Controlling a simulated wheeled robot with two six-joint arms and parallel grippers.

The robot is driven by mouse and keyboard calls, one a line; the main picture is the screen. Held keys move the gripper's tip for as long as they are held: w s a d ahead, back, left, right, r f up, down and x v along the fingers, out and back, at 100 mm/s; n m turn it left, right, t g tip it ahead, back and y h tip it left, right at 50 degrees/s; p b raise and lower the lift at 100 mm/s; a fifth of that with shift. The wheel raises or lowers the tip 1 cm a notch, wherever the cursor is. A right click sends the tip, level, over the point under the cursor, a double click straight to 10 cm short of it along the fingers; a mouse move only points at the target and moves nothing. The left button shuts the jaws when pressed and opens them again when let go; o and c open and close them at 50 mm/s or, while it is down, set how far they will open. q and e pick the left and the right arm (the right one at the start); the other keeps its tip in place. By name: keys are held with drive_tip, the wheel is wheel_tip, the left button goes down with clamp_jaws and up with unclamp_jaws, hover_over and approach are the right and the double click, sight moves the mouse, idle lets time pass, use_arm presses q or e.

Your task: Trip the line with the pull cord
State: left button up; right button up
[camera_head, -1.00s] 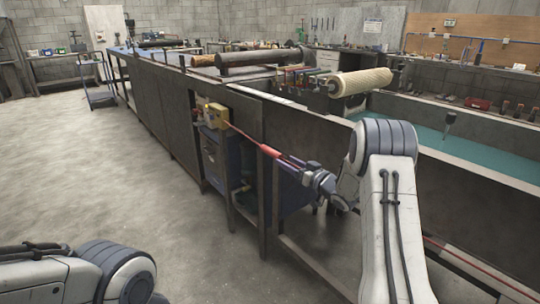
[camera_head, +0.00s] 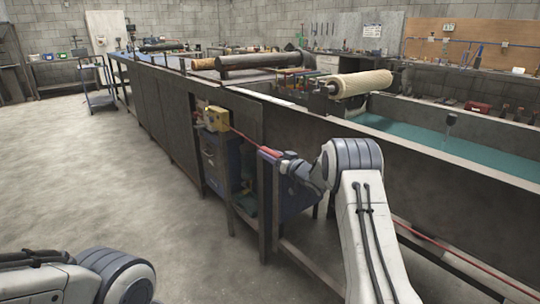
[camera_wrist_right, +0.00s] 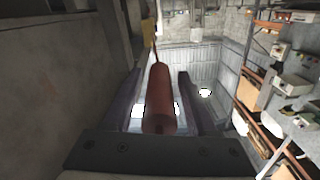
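The pull cord (camera_head: 243,136) is thin and red. It runs from a yellow box (camera_head: 217,119) on the side of the long dark bench down to a red handle (camera_wrist_right: 160,95). My right gripper (camera_wrist_right: 158,80) is open around the handle. One finger stands on each side of it, with a narrow gap showing on both sides. In the head view, the right gripper (camera_head: 268,155) hides most of the handle. My left gripper is out of view; only part of the left arm shows at the lower left.
The dark bench (camera_head: 165,105) runs away to the back left. A blue cabinet (camera_head: 215,165) stands under the yellow box. A tank of teal water (camera_head: 425,138) lies to the right, with a pale roller (camera_head: 360,83) near it. The floor on the left is clear.

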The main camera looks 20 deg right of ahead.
clamp_jaws()
idle(1.2)
